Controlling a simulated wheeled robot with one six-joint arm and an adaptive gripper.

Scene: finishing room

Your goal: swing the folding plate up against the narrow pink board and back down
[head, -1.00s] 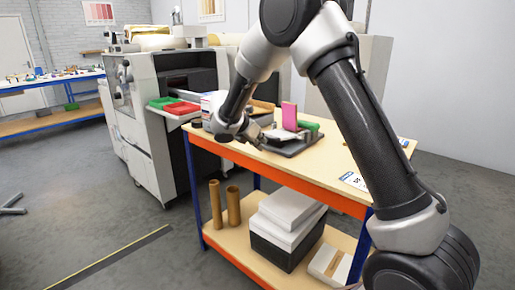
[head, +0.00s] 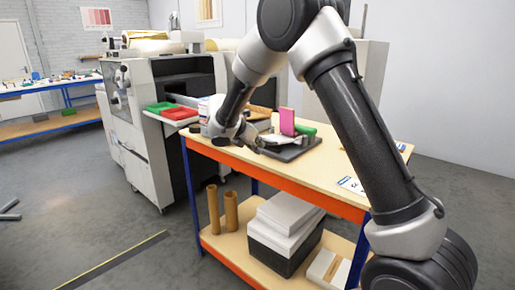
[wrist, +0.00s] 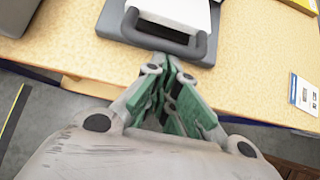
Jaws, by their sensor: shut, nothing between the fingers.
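The narrow pink board (head: 287,121) stands upright on a dark grey base (head: 290,152) on the table. The white folding plate (head: 262,139) lies low in front of the board, partly hidden by my gripper (head: 256,146). In the wrist view, the white plate (wrist: 175,10) lies flat on the grey base (wrist: 115,20), with a dark U-shaped handle (wrist: 165,44) at its near edge. My gripper (wrist: 166,62), with green finger pads, is shut and empty, with its tips just at the near side of the handle. I cannot tell whether they touch it.
A green block (head: 306,130) is beside the pink board. The wooden tabletop (head: 338,166) is mostly clear on the right, with a printed card (head: 352,185) near its front edge. A big grey machine with green and red trays (head: 180,113) stands behind on the left.

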